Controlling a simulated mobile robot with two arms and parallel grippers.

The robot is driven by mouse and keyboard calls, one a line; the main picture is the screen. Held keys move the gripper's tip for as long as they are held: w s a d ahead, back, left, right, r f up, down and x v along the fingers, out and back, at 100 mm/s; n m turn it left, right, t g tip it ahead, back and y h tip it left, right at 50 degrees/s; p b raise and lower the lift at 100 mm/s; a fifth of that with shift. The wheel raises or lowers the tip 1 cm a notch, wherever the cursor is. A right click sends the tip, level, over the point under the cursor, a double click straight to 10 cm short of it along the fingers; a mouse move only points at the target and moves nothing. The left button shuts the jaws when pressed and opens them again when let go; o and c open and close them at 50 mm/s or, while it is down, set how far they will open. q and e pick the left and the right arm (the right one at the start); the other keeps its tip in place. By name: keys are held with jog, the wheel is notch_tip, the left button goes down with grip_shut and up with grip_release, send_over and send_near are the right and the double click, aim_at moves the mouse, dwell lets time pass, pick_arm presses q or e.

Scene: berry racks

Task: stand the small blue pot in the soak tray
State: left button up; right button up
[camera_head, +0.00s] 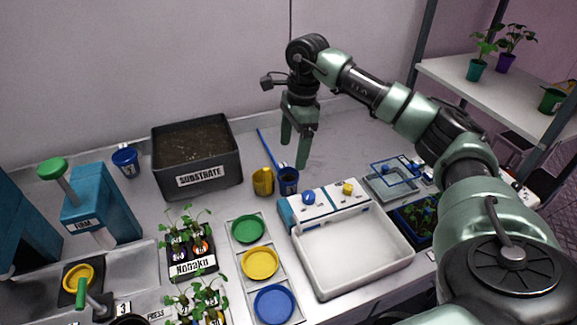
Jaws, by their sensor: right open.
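A small blue pot (125,162) with a pale mark on its side stands at the back left, between the teal press and the substrate box. A darker blue cup (288,182) stands behind the soak tray, with a blue stick leaning at it. The soak tray (352,279) is white and shallow, with a blue and white unit along its back edge; it looks empty. My right gripper (294,152) points down above the back of the table, behind the dark blue cup. It is open and empty. My left gripper is out of view.
A dark substrate box (198,185) stands at back left. A yellow cup (263,181) is beside the dark blue cup. Green, yellow and blue saucers (274,303) lie in a rack left of the tray. Seedling trays (193,267), a teal press (100,215) and a right-hand shelf (500,92) surround them.

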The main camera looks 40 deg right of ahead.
aim_at(286, 171)
jog(key=shift+s+f+p, duration=0.15)
jog(key=shift+f+p, duration=0.15)
jog(key=shift+f, duration=0.05)
jog(key=f, duration=0.2)
jog(key=a+f+p, duration=0.1)
jog(key=f, duration=0.1)
jog(key=f+p, duration=0.1)
jog(key=f, duration=0.1)
jog(key=shift+w+a+f, duration=0.15)
jog(key=shift+w+a, duration=0.15)
jog(key=shift+a, duration=0.05)
jog(key=shift+f, duration=0.55)
jog(key=c, duration=1.3)
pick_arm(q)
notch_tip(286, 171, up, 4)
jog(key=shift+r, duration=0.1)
pick_arm(e)
jog(key=shift+o, duration=0.2)
jog(key=shift+w+r, duration=0.1)
jog(key=shift+r, duration=0.05)
